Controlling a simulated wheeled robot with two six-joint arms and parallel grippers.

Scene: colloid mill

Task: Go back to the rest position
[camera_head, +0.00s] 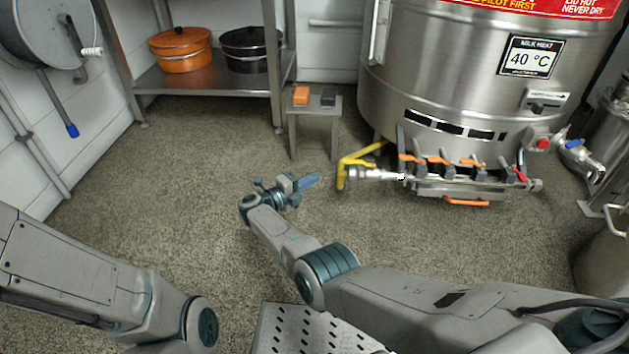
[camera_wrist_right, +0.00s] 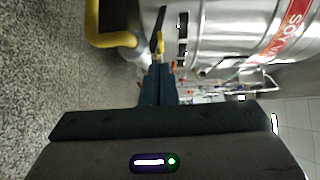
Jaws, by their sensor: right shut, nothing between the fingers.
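My right gripper (camera_head: 312,181) reaches forward over the speckled floor, just left of the yellow pipe (camera_head: 347,168) on the steel vat. Its fingers are shut and hold nothing; they also show together in the right wrist view (camera_wrist_right: 158,85). The right arm crosses the lower right of the head view. My left arm lies at the lower left, and its gripper is out of the picture.
The steel vat (camera_head: 450,75) has a manifold of valves with orange handles (camera_head: 440,162) low in front. A small stool (camera_head: 315,120) holds an orange and a dark block. A shelf (camera_head: 200,82) carries two pots. Floor (camera_head: 170,190) between is clear.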

